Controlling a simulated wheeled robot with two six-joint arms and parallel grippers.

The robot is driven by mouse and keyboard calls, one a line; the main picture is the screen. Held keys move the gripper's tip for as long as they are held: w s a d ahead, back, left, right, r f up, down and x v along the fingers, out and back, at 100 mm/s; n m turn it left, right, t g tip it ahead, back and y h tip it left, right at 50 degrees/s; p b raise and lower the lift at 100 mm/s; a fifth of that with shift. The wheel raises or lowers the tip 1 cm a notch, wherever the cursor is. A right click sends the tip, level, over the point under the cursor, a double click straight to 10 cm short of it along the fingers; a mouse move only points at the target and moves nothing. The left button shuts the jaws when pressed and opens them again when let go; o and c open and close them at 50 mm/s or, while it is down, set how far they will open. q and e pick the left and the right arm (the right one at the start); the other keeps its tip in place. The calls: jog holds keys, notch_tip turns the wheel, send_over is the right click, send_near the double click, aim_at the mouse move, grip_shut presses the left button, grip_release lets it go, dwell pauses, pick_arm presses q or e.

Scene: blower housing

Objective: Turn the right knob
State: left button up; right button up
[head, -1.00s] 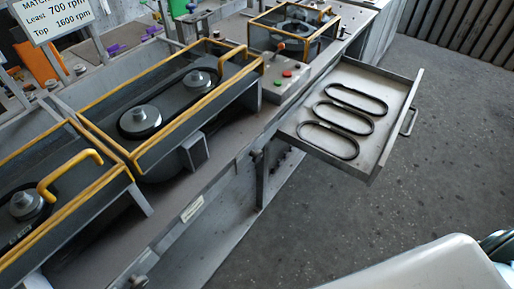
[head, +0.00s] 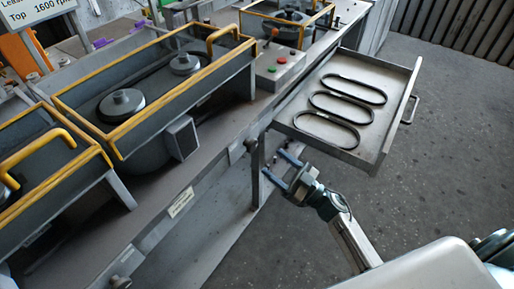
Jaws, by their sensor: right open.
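The right knob (head: 251,146) is a small dark grey knob on the front edge of the workbench, left of the open drawer. A second, similar knob (head: 121,282) sits at the bottom of the head view, further left along the same edge. My right gripper (head: 281,166) is in front of the bench, right of and a little below the right knob in the picture. Its two blue-grey fingers are spread, with nothing between them, and it looks apart from the knob. My left gripper is not in view.
An open drawer (head: 388,146) with several dark belts juts out just beyond my right gripper. A control box (head: 277,68) with coloured buttons stands above on the bench. Yellow-edged housings (head: 155,85) line the bench. Floor to the right is clear.

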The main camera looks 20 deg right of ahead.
aim_at(254, 147)
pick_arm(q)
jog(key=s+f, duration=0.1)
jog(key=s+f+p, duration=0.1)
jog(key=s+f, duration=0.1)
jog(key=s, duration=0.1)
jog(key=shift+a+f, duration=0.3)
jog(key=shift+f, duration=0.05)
pick_arm(e)
jog(key=x, duration=0.7)
jog(key=shift+w+a+r, duration=0.15)
jog(key=shift+w, duration=0.1)
jog(key=c, duration=1)
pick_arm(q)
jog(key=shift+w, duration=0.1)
pick_arm(e)
jog(key=shift+o, duration=0.2)
pick_arm(q)
jog(key=shift+p, duration=0.35)
pick_arm(e)
jog(key=shift+n+g+y, duration=0.3)
jog(key=shift+n, duration=0.2)
